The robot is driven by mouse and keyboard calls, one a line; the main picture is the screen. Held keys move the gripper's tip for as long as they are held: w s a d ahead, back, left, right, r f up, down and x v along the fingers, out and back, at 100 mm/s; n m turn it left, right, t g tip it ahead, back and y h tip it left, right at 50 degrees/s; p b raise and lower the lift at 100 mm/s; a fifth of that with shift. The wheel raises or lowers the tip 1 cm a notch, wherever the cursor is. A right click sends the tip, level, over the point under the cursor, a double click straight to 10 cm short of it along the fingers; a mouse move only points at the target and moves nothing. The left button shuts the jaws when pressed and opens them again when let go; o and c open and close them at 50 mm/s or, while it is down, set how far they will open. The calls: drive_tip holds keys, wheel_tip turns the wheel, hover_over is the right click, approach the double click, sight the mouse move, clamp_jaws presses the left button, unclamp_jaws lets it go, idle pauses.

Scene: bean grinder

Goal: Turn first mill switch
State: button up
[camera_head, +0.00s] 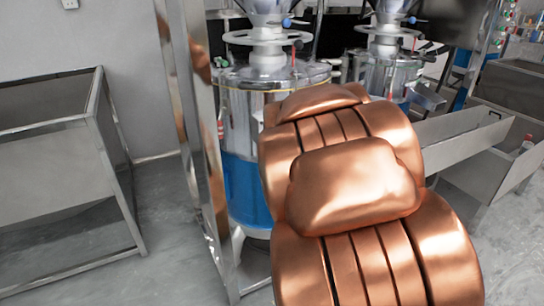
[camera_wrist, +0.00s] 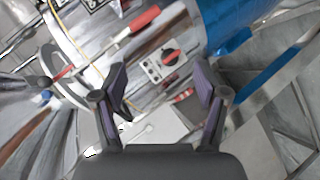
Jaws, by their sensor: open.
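The first mill is a silver cylinder with a blue lower part, and its blue band (camera_head: 243,190) shows left of my arm in the head view. In the wrist view its silver body fills the upper middle, with the blue part (camera_wrist: 228,22) at upper right. A red rotary switch (camera_wrist: 170,57) sits on a small pale panel on the body. My gripper (camera_wrist: 165,88) is open and empty, and the switch appears just beyond and between its fingertips. I cannot tell how far off the switch is. In the head view my copper arm hides the gripper and the switch.
A metal frame post (camera_head: 196,130) stands close to the left of the mill. A second mill (camera_head: 388,72) stands behind at right, near open metal bins (camera_head: 465,138). A metal-framed bin (camera_head: 60,160) stands at left. Grey floor (camera_head: 165,215) shows between.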

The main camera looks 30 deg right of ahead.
drive_tip(key=w+d+f+n+t+y+b, duration=0.1)
drive_tip(key=w+f+n+t+y+b, duration=0.1)
drive_tip(key=w+n+b, duration=0.3)
drive_tip(key=w+d+f+n+t+y+b, duration=0.1)
drive_tip(key=w+f+n+t+y+b, duration=0.2)
drive_tip(key=w, duration=0.7)
drive_tip(key=f+n+t+b, duration=0.1)
drive_tip(key=n+t+b, duration=0.1)
drive_tip(key=b, duration=0.1)
drive_tip(key=shift+w+f, duration=0.2)
drive_tip(key=shift+f, duration=0.1)
drive_tip(key=shift+c, duration=0.3)
drive_tip(key=c, duration=1.1)
